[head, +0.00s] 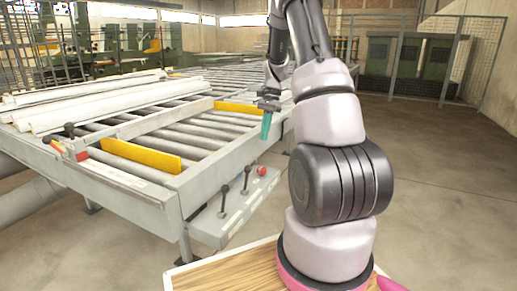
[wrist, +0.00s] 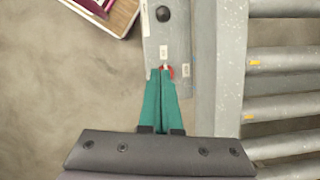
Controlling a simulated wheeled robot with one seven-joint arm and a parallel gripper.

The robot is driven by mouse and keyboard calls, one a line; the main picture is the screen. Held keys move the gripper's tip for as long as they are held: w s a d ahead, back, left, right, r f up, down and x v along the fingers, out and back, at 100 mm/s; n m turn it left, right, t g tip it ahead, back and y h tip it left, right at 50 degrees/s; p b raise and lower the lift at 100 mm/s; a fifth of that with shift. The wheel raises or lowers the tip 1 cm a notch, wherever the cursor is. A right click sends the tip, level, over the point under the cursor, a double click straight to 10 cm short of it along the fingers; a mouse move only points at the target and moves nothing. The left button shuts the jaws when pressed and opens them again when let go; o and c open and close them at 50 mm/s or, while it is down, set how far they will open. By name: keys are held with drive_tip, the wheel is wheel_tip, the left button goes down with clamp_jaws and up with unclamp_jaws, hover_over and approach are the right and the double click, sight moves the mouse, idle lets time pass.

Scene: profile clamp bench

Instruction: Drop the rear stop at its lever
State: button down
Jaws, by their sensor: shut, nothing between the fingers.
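The grey control panel (head: 235,207) is fixed along the near side of the roller bench. It carries two upright black-knobbed levers, one nearer (head: 223,200) and one farther (head: 247,179), and a red button (head: 262,171). A near yellow stop plate (head: 140,156) and a far yellow stop plate (head: 239,110) stand up between the rollers. My gripper (head: 265,136) is shut and empty, its teal fingers pointing down above the panel's far end. In the wrist view its fingertips (wrist: 164,70) overlap the red button (wrist: 171,72), with one black lever knob (wrist: 162,14) ahead of them.
Long white profiles (head: 90,98) lie on the bench rollers at left. A red clamp part with a black knob (head: 73,145) sits on the bench's left edge. A mesh fence (head: 440,60) and green cabinets stand behind. The floor at right is clear.

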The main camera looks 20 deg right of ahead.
sight(246, 180)
drive_tip(key=s+a+f, duration=0.3)
drive_tip(key=a+f, duration=0.3)
drive_tip(key=f, duration=0.2)
drive_tip(key=shift+s+f, duration=0.2)
drive_tip(key=shift+f, duration=0.05)
drive_tip(key=shift+a, duration=0.1)
drive_tip(key=shift+s+a+r+h, duration=0.2)
drive_tip(key=shift+s+r+h, duration=0.05)
drive_tip(key=shift+h, duration=0.05)
